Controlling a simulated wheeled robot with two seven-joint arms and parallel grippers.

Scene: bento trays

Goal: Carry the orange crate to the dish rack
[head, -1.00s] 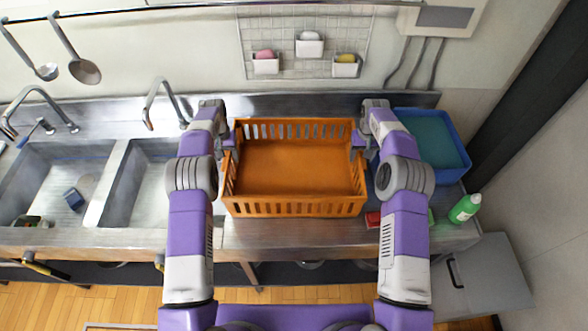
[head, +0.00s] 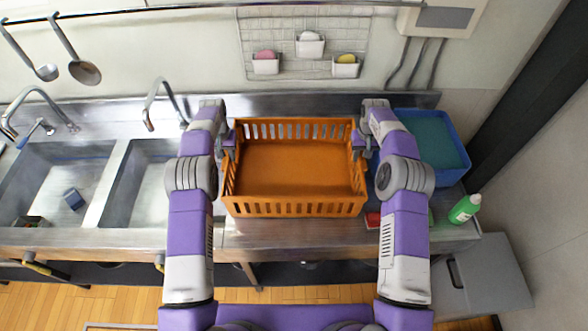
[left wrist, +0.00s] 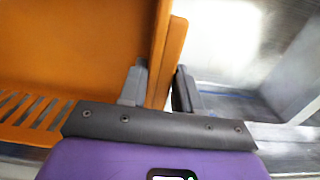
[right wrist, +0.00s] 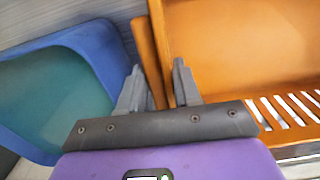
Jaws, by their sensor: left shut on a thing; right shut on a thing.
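The orange crate (head: 295,207) is empty, with slotted long walls, and sits at or just above the steel counter in the middle of the head view; I cannot tell whether it touches. My left gripper (head: 230,142) is shut on its left end wall. In the left wrist view the fingers (left wrist: 158,88) straddle the orange wall (left wrist: 168,60). My right gripper (head: 358,142) is shut on its right end wall. In the right wrist view the fingers (right wrist: 157,85) are on either side of the orange wall (right wrist: 157,50). No dish rack can be made out.
A blue tub (head: 462,150) stands close to the right of my right arm. A green bottle (head: 465,208) and a red item (head: 373,219) are at the counter's right front. Sinks (head: 55,165) lie to the left. A wire grid with cups (head: 303,75) hangs behind.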

